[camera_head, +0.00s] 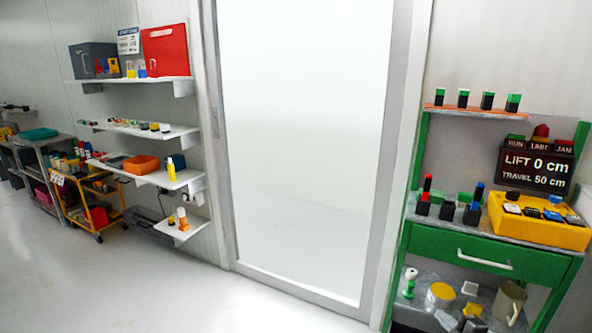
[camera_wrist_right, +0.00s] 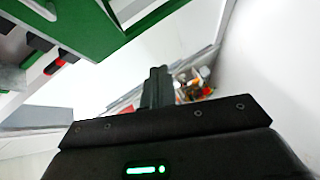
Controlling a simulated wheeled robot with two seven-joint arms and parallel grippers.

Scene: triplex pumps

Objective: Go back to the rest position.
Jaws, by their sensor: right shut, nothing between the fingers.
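My right gripper (camera_wrist_right: 158,72) shows in the right wrist view. Its dark fingers are together, with nothing between them. I cannot make out either gripper in the head view, and my left gripper is in neither view. In the right wrist view, part of a green frame (camera_wrist_right: 145,22) is at the upper left, apart from the fingertips in the picture. A blurred group of small coloured items (camera_wrist_right: 195,85) lies beyond the fingers.
A green workbench (camera_head: 485,252) stands at the right with a yellow control box (camera_head: 540,232) and a display reading "LIFT 0 cm" (camera_head: 535,168). A framed doorway (camera_head: 300,130) is in the middle. Wall shelves (camera_head: 145,85) and an orange cart (camera_head: 85,225) are left. The floor (camera_head: 120,290) in front is clear.

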